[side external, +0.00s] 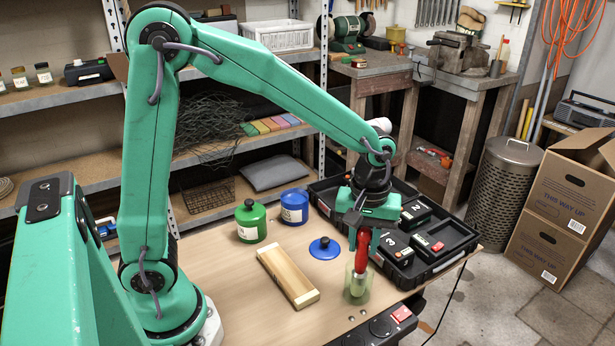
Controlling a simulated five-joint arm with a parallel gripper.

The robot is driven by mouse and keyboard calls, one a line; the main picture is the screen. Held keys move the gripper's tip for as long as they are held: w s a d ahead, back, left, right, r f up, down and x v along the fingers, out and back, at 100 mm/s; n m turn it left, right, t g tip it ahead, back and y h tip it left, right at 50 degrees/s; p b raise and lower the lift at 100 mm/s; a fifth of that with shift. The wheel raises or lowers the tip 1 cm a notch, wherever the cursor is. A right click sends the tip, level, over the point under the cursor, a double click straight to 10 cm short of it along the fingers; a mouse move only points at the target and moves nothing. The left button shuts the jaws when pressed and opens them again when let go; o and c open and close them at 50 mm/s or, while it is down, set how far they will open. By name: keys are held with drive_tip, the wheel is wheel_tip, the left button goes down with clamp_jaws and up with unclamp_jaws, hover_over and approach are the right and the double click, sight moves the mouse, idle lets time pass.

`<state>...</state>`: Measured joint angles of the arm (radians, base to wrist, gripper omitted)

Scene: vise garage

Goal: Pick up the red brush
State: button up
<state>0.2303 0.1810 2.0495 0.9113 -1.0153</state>
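The red brush (361,254) stands nearly upright, handle up, its pale lower end inside a clear glass jar (357,286) with a greenish tint. The jar is on the wooden tabletop near the front edge.
A black tray (465,250) with several dark numbered boxes lies right of the jar. A wooden block (287,277), a blue lid (324,248), a green pot (250,222) and a blue pot (294,207) stand left. A power strip (381,327) runs along the front edge.

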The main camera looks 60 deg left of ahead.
drive_tip(key=shift+c, duration=0.7)
drive_tip(key=shift+r, duration=5)
